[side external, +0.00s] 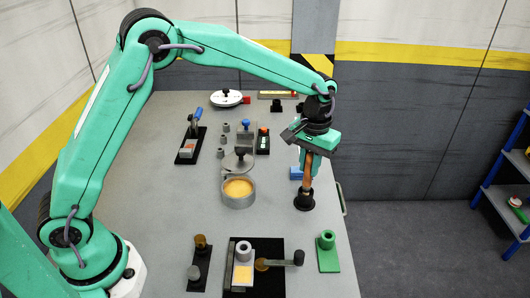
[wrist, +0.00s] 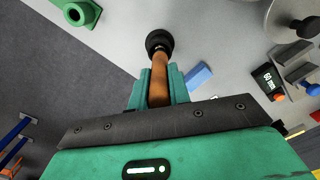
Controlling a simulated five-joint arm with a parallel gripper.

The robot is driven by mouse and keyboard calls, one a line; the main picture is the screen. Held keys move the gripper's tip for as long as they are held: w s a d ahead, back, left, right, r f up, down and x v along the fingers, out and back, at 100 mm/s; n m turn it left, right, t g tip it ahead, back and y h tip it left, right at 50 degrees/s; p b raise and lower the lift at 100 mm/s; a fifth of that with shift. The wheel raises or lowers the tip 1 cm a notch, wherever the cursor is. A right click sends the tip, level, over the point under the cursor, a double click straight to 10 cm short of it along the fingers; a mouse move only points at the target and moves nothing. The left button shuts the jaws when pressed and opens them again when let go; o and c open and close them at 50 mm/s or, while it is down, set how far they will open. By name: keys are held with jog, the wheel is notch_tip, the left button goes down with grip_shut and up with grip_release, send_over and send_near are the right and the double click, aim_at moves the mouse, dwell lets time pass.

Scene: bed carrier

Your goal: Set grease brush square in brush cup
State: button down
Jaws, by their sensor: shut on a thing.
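The grease brush has a brown handle (side external: 308,167), which also shows in the wrist view (wrist: 159,80). My gripper (side external: 307,158) is shut on this handle and points down; its fingers sit on both sides of the handle in the wrist view (wrist: 158,74). The handle leans slightly in the side view. I cannot tell how deep it sits.
A blue block (side external: 296,173) lies close by on the left. A green stand (side external: 327,254) is nearer the front. A round pot of orange grease (side external: 238,193) and a black tray (side external: 270,246) stand further left. The table's right edge is close to the cup.

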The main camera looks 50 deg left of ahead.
aim_at(311, 153)
jog(key=shift+f, duration=0.9)
jog(key=c, duration=1.2)
grip_release()
jog(key=shift+c, duration=0.2)
jog(key=shift+r, duration=0.1)
jog(key=shift+w+r, duration=0.1)
jog(key=shift+r, duration=3.65)
